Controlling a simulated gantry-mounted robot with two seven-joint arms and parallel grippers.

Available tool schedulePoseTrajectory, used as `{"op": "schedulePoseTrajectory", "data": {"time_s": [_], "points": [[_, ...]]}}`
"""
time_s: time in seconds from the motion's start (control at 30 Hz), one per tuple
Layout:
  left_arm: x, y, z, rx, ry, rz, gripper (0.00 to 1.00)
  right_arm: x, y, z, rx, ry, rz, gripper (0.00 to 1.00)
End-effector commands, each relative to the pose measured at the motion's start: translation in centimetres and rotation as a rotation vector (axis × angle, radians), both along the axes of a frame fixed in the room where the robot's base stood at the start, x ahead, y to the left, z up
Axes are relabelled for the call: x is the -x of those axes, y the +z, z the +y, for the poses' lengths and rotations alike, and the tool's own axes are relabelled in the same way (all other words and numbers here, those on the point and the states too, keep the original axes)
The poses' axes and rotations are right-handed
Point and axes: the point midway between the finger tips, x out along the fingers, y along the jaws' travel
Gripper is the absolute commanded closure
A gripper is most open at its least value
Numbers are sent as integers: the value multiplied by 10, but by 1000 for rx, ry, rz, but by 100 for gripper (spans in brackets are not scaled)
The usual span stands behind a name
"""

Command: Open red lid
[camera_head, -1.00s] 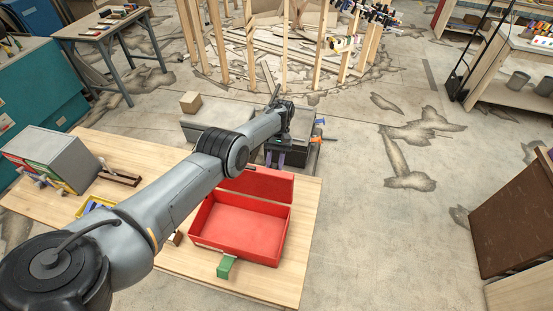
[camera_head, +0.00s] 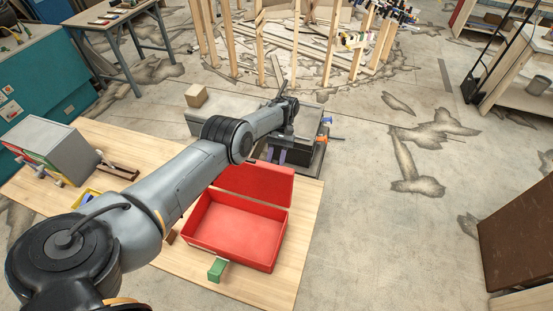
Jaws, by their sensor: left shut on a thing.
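The red box (camera_head: 234,233) sits on the light wooden table with its opening facing up, and it looks empty. Its red lid (camera_head: 257,184) stands raised at the far side of the box, open. My left arm crosses the view from the lower left, over the box's left far corner. My right gripper is not in view.
A green block (camera_head: 217,269) is at the box's near side. A grey cabinet (camera_head: 57,150) and a brown wooden piece (camera_head: 119,171) are on the table's left. A dark case (camera_head: 292,150) and a cardboard cube (camera_head: 196,95) are beyond the table.

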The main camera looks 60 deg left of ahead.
Motion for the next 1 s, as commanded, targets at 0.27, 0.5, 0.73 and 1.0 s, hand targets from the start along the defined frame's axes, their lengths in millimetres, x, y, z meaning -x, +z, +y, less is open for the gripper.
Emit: {"op": "schedulePoseTrajectory", "data": {"time_s": [0.27, 0.5, 0.73, 1.0], "points": [[3, -4, -3, 5, -2, 9, 100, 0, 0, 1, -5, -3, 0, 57], [2, -3, -2, 3, -2, 6, 42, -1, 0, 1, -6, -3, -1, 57], [1, -1, -1, 1, -1, 3, 42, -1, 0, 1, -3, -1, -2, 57], [0, 0, 0, 0, -1, 1, 42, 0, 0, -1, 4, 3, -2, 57]]}}
